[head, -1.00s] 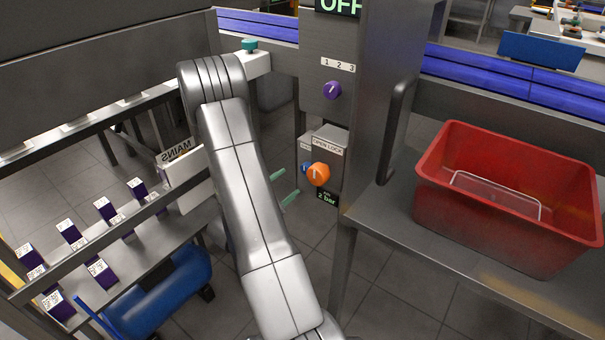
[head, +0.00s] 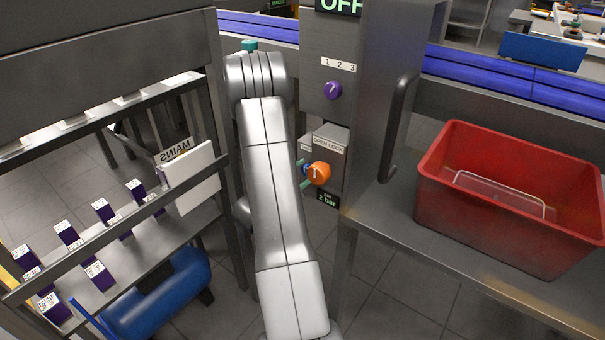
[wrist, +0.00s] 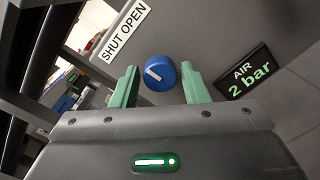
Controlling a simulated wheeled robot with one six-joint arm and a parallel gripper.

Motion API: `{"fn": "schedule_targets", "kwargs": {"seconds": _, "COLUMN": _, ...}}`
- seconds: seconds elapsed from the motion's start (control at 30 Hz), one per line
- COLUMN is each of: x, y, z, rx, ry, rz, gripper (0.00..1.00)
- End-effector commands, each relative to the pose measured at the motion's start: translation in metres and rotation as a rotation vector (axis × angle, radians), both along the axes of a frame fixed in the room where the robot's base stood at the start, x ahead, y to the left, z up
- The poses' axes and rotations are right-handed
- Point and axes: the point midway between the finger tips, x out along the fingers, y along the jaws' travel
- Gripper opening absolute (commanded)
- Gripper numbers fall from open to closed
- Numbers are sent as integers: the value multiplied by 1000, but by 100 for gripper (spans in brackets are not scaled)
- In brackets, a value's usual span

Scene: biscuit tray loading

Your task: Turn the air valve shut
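The blue valve knob (wrist: 160,73) is on the grey panel, under a label reading "SHUT OPEN" (wrist: 124,32). Its white mark points to the upper left in the wrist view. My gripper (wrist: 158,78) is open, with one green finger on each side of the knob and small gaps visible; how deep the fingers reach cannot be told. The display (wrist: 245,80) beside it reads "AIR 2 bar".
An orange knob (head: 320,173) under an "OPEN LOCK" label sits close to the fingers. A door handle (head: 398,125) and a red crate (head: 435,190) are to the right.

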Motion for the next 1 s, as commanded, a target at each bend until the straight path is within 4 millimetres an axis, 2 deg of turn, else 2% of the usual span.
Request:
{"fn": "schedule_targets", "kwargs": {"seconds": 0.03, "x": 0, "y": 0, "z": 0, "rx": 0, "ry": 0, "rz": 0, "gripper": 30}}
{"fn": "schedule_targets", "kwargs": {"seconds": 0.13, "x": 0, "y": 0, "z": 0, "rx": 0, "ry": 0, "rz": 0, "gripper": 11}}
{"fn": "schedule_targets", "kwargs": {"seconds": 0.17, "x": 0, "y": 0, "z": 0, "rx": 0, "ry": 0, "rz": 0, "gripper": 9}}
{"fn": "schedule_targets", "kwargs": {"seconds": 0.57, "x": 0, "y": 0, "z": 0, "rx": -62, "ry": 47, "rz": 0, "gripper": 9}}
{"fn": "schedule_targets", "kwargs": {"seconds": 1.0, "x": 0, "y": 1, "z": 0, "rx": -357, "ry": 261, "rz": 1, "gripper": 9}}
